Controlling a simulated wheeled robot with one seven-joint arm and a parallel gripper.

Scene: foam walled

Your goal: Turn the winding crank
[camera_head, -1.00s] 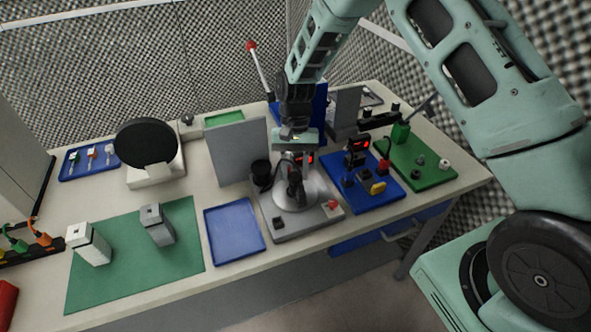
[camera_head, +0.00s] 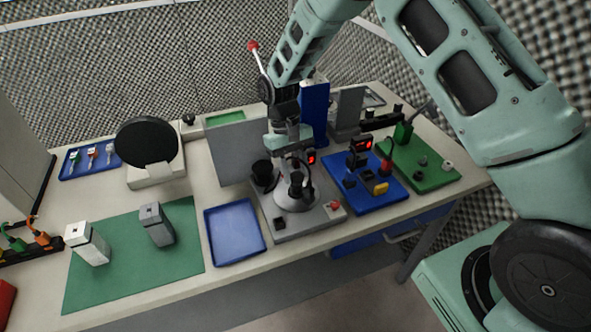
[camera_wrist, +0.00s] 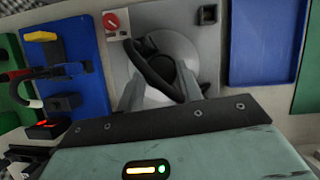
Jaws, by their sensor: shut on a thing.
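The winding crank (camera_head: 296,197) is a pale round drum with a black arm, on a grey base plate (camera_head: 268,228) near the table's front edge. In the wrist view the drum (camera_wrist: 187,57) and the black crank arm (camera_wrist: 150,65) show just beyond the fingers. My gripper (camera_head: 284,164) comes down over the crank from above. In the wrist view my gripper (camera_wrist: 162,84) has its two grey fingers on either side of the black crank handle and is shut on it. The exact grip contact is partly hidden.
A grey upright panel (camera_head: 228,155) stands behind and left of the crank. A blue board (camera_head: 366,199) with a yellow handle (camera_head: 380,188) lies to the right. An empty blue tray (camera_head: 235,232) lies to the left.

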